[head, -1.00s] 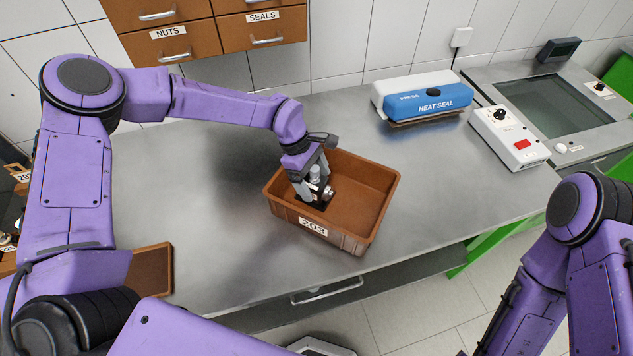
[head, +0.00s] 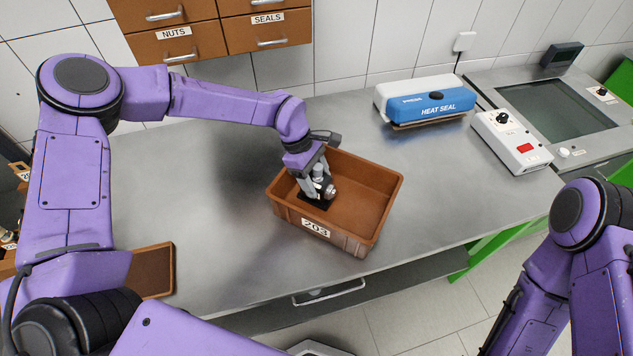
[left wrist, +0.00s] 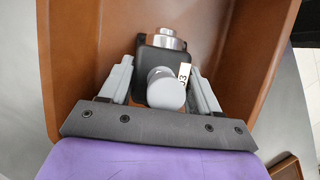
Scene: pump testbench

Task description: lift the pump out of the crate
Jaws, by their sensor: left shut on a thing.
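The brown crate (head: 377,205), labelled 203, stands on the metal bench. The pump (head: 329,189) is at the left end inside the crate, a small grey and dark body with a silver end, over a dark patch. My left gripper (head: 316,190) reaches down into the crate and is shut on the pump. In the left wrist view, the fingers (left wrist: 161,85) stand on either side of the pump (left wrist: 166,90); its round grey top, black body and a white label show. The pump's underside is hidden, so I cannot tell whether it touches the crate floor. My right gripper is out of view.
A blue and white heat sealer (head: 430,103) stands behind the crate. A white control box (head: 515,143) with a red switch is to the right. A brown tray (head: 152,270) lies at the front left. Bench space beside the crate is clear.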

